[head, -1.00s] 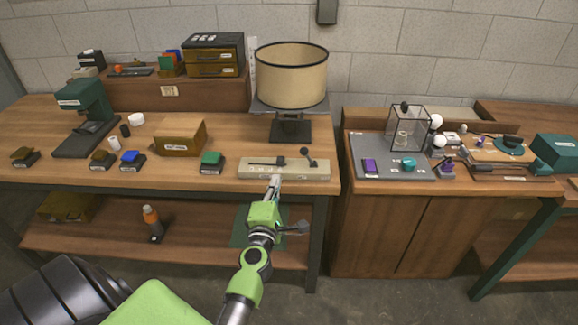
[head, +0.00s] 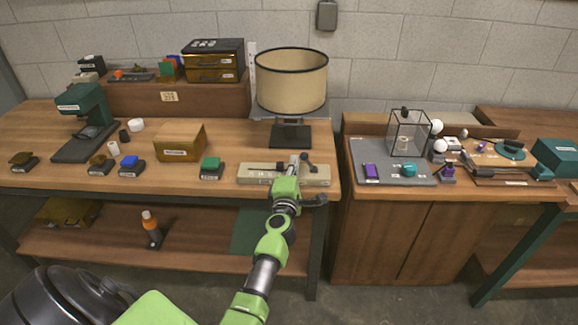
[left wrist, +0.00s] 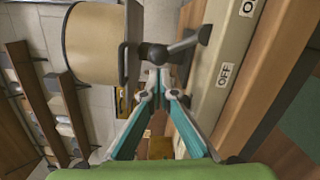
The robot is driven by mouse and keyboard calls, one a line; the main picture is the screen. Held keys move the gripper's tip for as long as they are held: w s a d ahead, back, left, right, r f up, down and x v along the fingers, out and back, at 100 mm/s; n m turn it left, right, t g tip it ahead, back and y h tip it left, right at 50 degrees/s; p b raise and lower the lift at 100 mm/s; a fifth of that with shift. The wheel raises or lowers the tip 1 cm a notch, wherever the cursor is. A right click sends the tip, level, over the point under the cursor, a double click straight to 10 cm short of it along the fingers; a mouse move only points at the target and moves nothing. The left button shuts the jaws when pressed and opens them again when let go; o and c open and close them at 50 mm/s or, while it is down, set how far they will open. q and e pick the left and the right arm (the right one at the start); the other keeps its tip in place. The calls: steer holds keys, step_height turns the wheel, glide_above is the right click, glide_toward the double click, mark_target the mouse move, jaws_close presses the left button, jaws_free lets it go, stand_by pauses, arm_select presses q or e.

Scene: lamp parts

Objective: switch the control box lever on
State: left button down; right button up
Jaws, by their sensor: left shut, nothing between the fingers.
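The control box (head: 255,172) is a long beige box at the front edge of the left bench. In the left wrist view the control box (left wrist: 222,55) shows "ON" and "OFF" labels on its face. Its lever (left wrist: 183,46) is a dark rod with a round knob, which also shows in the head view (head: 308,163). My left gripper (head: 297,162) is at the right part of the box, beside the lever. In the left wrist view its shut, empty fingertips (left wrist: 160,85) are close to the knob; contact is unclear. My right gripper is out of view.
A lamp with a beige shade (head: 292,80) stands just behind the box. A green-topped block (head: 211,168) sits left of the box. To the right, across a gap, is a second bench with a grey mat (head: 368,152) and a wire-frame lantern (head: 408,132).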

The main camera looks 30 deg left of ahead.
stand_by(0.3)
arm_select(q)
steer(key=shift+w+d+r+m+p, duration=0.1)
steer(key=shift+d+r+m+p, duration=0.15)
steer(key=shift+m+p, duration=0.25)
steer(key=shift+r+p, duration=0.1)
steer(key=shift+p, duration=0.2)
steer(key=shift+w+d+r+m+p, duration=0.2)
steer(key=shift+r+m+p, duration=0.25)
steer(key=shift+p, duration=0.4)
steer(key=d+m+p, duration=0.1)
steer(key=p, duration=0.1)
steer(key=w+d+r+m+p, duration=0.1)
steer(key=m+p, duration=0.3)
steer(key=shift+w+d+r+g, duration=0.3)
steer(key=shift+d+r, duration=0.1)
steer(key=shift+w+d+m+p, duration=0.25)
steer(key=shift+d+m+p, duration=0.15)
steer(key=shift+m+p, duration=0.25)
steer(key=shift+w+d+m+p, duration=0.2)
steer(key=shift+d+m+p, duration=0.15)
steer(key=shift+m+p, duration=0.25)
steer(key=shift+w+d+f+m, duration=0.15)
steer(key=shift+w+d+m, duration=0.15)
steer(key=shift+m, duration=0.3)
steer(key=shift+w+d+f, duration=0.1)
steer(key=shift+w+d, duration=0.1)
steer(key=shift+d, duration=0.25)
steer(key=shift+d, duration=0.1)
